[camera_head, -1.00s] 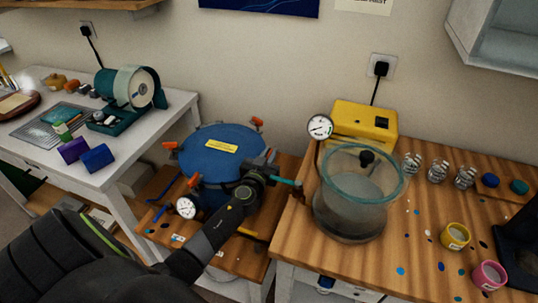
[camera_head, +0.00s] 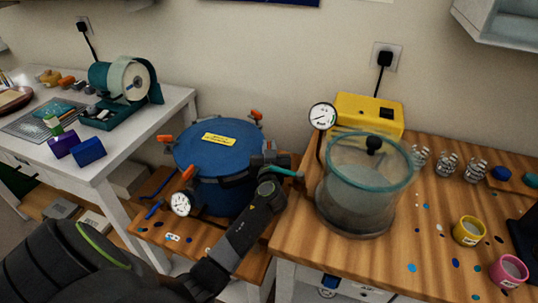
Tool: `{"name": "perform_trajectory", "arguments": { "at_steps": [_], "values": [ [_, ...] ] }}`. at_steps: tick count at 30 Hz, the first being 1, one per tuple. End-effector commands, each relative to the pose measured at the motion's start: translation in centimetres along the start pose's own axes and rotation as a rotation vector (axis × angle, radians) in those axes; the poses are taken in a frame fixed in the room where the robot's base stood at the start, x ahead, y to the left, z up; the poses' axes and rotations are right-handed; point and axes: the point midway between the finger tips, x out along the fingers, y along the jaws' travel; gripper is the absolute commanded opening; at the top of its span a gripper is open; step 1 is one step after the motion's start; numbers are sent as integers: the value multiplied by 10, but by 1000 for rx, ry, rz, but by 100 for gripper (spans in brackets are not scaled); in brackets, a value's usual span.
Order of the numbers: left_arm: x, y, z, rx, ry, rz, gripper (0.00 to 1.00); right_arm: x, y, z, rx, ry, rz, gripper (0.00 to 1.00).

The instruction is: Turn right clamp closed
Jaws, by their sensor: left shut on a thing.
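The blue pressure pot (camera_head: 219,150) stands on a low wooden shelf in the middle, with a yellow label on its lid. Orange-handled clamps show at its rim: a back one (camera_head: 256,115), a left one (camera_head: 165,138) and a front-left one (camera_head: 183,177). My left gripper (camera_head: 272,160) reaches in from the lower left and is at the pot's right rim, shut on the right clamp. The gripper mostly hides that clamp, so its exact angle cannot be told. My right gripper is out of view.
A glass vacuum chamber (camera_head: 362,200) stands close to the right of my left gripper on the wooden table, with a yellow pump (camera_head: 370,113) behind it. A round gauge (camera_head: 181,204) sits at the pot's front. A white table (camera_head: 98,170) stands at left.

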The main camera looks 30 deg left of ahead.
Motion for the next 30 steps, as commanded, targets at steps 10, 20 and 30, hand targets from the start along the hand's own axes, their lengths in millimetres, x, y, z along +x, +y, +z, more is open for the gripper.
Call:
{"name": "perform_trajectory", "arguments": {
  "at_steps": [10,20,30],
  "values": [
    [0,0,0,-1,-3,-19,0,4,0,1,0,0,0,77],
    [0,0,0,-1,-3,-18,33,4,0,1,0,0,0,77],
    [0,0,0,0,-2,-17,33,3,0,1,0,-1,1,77]
  ]
}}
